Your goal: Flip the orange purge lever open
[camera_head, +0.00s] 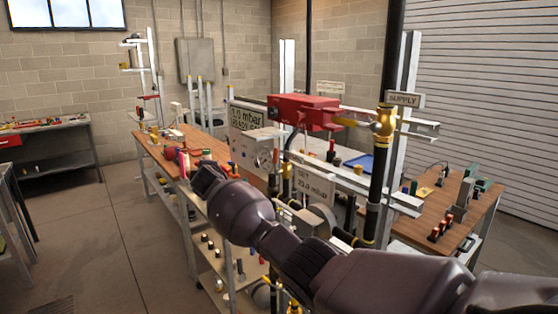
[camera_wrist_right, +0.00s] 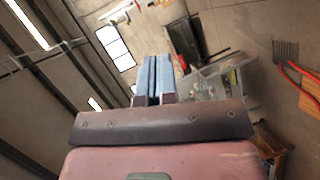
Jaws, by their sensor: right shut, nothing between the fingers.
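Whether this is the purge lever I cannot tell. Small yellow fittings (camera_head: 292,283) show low behind my arm. My right arm crosses the front of the head view, its wrist end at the left part of the bench rig, apart from the brass valve. In the right wrist view my right gripper (camera_wrist_right: 153,65) has its blue-grey fingers together and empty. No orange lever is clear there. My left gripper is out of view.
A red box (camera_head: 304,111) sits on the rail beside a display panel (camera_head: 246,118). A wooden bench (camera_head: 155,146) stands behind at left, another (camera_head: 468,218) at right. My arm hides part of the lower shelves. The floor (camera_head: 80,225) at left is clear.

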